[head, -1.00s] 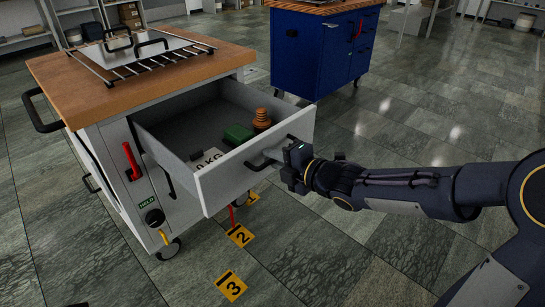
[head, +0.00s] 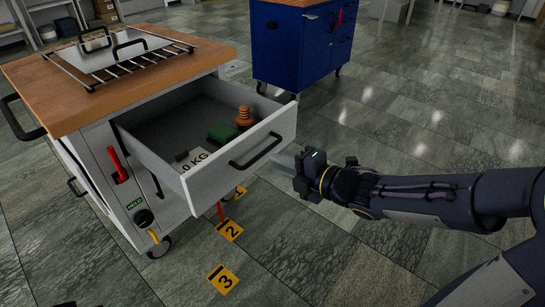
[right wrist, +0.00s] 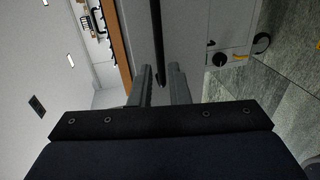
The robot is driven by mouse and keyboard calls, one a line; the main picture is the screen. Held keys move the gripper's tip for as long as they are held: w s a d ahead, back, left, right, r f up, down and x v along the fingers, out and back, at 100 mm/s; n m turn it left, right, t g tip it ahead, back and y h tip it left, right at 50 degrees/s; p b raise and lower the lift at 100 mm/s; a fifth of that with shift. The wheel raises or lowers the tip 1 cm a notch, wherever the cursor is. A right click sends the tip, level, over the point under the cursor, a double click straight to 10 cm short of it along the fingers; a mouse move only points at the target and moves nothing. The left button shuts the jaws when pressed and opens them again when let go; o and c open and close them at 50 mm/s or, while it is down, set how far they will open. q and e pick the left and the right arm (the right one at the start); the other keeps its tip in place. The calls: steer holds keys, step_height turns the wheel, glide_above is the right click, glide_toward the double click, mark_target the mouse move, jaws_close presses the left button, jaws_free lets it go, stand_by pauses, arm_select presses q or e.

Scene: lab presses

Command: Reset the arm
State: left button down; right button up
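My right gripper (head: 287,161) is in front of the open drawer of the white cart, to the right of the drawer's black handle (head: 256,151) and apart from it. In the right wrist view its two grey fingers (right wrist: 161,82) are spread, with the dark handle bar (right wrist: 158,40) beyond the gap between them. Nothing is held. My left gripper is not clearly seen; only a small dark piece shows at the bottom edge of the head view.
The open drawer (head: 240,154) holds a green block (head: 222,132), an orange knobbed object (head: 244,117) and a weight-labelled item (head: 195,160). A blue cabinet (head: 300,45) stands behind. Yellow number markers (head: 223,279) lie on the floor. Floor at right is clear.

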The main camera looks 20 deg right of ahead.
stand_by(0.4)
steer(key=s+d+f+m+g+h, duration=0.1)
steer(key=s+d+m+g+h, duration=0.1)
steer(key=s+d+m+h, duration=1.15)
steer(key=s+a+f+m+g+y, duration=0.45)
steer(key=s+a+m+y, duration=0.45)
steer(key=m, duration=0.4)
step_height(320, 180, up, 33)
steer(key=s+p, duration=0.1)
steer(key=p, duration=3.1)
steer(key=shift+d+r+h, duration=0.15)
steer(key=shift+d+h, duration=0.1)
steer(key=shift+h, duration=0.2)
steer(key=shift+g, duration=0.25)
